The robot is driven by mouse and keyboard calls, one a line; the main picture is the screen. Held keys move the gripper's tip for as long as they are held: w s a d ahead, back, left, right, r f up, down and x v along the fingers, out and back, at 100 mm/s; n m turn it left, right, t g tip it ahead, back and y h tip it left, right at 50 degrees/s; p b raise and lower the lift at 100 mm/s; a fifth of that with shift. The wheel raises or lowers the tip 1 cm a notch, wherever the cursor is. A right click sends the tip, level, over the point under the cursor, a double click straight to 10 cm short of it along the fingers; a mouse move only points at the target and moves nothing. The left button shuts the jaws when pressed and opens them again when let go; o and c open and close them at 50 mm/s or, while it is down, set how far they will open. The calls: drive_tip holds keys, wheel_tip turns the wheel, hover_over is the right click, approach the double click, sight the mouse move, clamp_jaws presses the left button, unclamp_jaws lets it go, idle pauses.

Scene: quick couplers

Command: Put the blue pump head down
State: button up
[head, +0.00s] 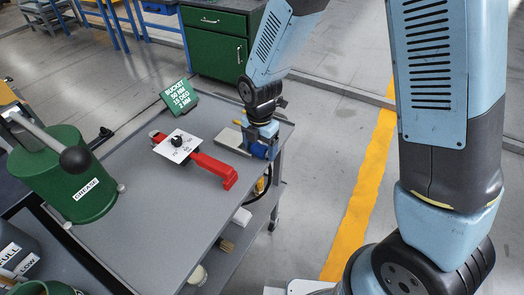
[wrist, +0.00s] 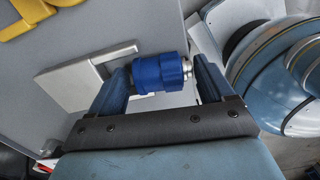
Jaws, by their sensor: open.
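The blue pump head (wrist: 160,73) is a short ribbed blue cylinder with a silver metal end pointing right in the wrist view. It lies sideways between the fingers of my gripper (wrist: 163,84). The fingers stand apart, one at each end of it; whether either touches it I cannot tell. In the head view the blue pump head (head: 260,151) shows low under my gripper (head: 262,138), at the right edge of the grey table (head: 150,235). A flat silver metal piece (wrist: 80,82) lies beside it. What bears the pump head from below is hidden.
A red tool (head: 215,170) with a white plate lies left of my gripper. A green sign (head: 180,98) stands behind it. A green grease bucket (head: 65,180) stands at the left. The table's front middle is clear. A yellow part (wrist: 30,15) shows in the wrist view.

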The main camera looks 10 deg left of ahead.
drive_tip(key=shift+c, duration=0.3)
drive_tip(key=c, duration=1.1)
